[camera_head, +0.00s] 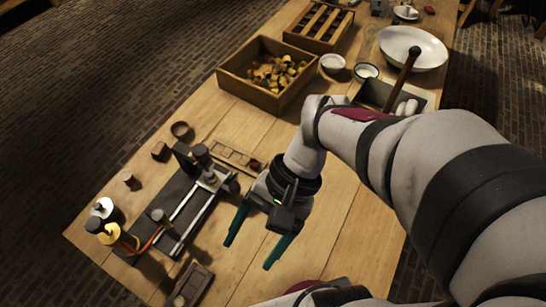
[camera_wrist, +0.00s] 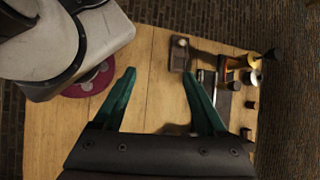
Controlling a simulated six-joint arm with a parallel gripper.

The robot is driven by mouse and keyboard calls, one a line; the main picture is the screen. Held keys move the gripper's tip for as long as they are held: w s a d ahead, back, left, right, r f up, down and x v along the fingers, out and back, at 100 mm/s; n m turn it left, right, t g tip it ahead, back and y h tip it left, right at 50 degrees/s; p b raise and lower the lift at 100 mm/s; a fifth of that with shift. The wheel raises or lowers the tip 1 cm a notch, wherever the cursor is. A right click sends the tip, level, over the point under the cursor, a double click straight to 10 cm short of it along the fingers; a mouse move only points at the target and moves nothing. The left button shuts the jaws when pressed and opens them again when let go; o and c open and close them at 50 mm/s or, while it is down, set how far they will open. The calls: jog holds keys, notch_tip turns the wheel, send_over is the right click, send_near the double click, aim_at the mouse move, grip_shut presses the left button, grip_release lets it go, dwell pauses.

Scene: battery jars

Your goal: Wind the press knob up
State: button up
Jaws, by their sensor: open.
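The press stands on a dark base board (camera_head: 177,198) at the left of the table, with pale metal rails. A dark knob (camera_head: 201,153) sits upright at its far end, above a light metal bracket (camera_head: 213,181). I take this to be the press knob. A second dark cylinder (camera_head: 157,215) stands nearer on the board. My gripper (camera_head: 248,255) is open and empty, with green fingers pointing down, to the right of the press and apart from it. In the wrist view, my gripper (camera_wrist: 158,74) has nothing between its fingers; the press is partly hidden behind the right finger.
A yellow-topped jar (camera_head: 109,233) with wires and other small jars stand at the table's left corner. A small wooden tray (camera_head: 194,284) lies near the front edge. A crate of yellow pieces (camera_head: 222,84) stands behind. The table right of my gripper is mostly bare.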

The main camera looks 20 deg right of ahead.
jog(key=d+t+h, duration=0.1)
jog(key=d+n+t+h, duration=0.1)
jog(key=d+h, duration=0.1)
jog(key=s+d+r+n+t+h, duration=0.1)
jog(key=shift+d, duration=0.3)
